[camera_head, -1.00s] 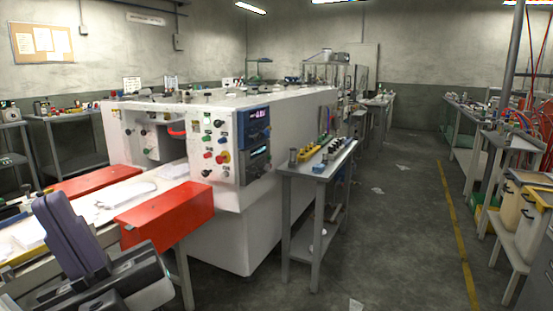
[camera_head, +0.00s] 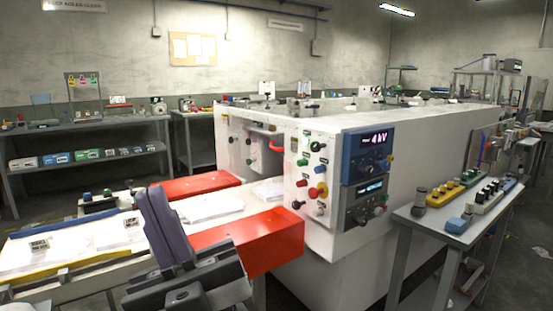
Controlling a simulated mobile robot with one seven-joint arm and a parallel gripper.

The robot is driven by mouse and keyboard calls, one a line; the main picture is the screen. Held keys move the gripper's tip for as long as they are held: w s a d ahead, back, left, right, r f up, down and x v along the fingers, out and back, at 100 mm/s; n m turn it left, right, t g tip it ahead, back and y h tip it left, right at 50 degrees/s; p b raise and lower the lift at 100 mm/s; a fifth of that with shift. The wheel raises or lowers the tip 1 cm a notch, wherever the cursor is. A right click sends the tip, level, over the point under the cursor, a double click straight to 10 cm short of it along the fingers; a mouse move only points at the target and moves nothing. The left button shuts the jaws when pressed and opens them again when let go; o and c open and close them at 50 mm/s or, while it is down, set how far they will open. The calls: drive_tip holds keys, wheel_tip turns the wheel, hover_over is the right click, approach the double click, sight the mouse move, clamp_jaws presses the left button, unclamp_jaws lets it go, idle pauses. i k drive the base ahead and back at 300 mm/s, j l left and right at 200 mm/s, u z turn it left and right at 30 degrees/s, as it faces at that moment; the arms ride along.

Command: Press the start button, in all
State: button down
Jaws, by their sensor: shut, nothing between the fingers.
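A white machine (camera_head: 420,127) stands in the middle. Its front panel (camera_head: 330,172) carries several coloured buttons and knobs. A green button (camera_head: 302,162) sits above a red one and a larger red knob on a yellow base (camera_head: 318,191). Another green button (camera_head: 315,146) is higher up. I cannot read any label, so which one is the start button is unclear. My gripper (camera_head: 160,192) is at lower left, shut and empty. It points upward in the picture, in front of the conveyor and well apart from the panel.
A conveyor (camera_head: 75,262) with white packets and two red guards (camera_head: 262,238) leads into the machine at left. A blue display unit (camera_head: 368,153) is beside the buttons. A small side table (camera_head: 458,222) with several parts stands at right. Shelving lines the back wall.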

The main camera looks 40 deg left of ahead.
sight(302, 162)
drive_tip(key=i+j+u, duration=0.1)
drive_tip(key=i+u, duration=0.45)
drive_tip(key=u, duration=0.15)
drive_tip(key=i+u, duration=0.3)
drive_tip(key=i+l+u, duration=0.1)
drive_tip(key=i+u, duration=0.2)
drive_tip(key=i, duration=0.55)
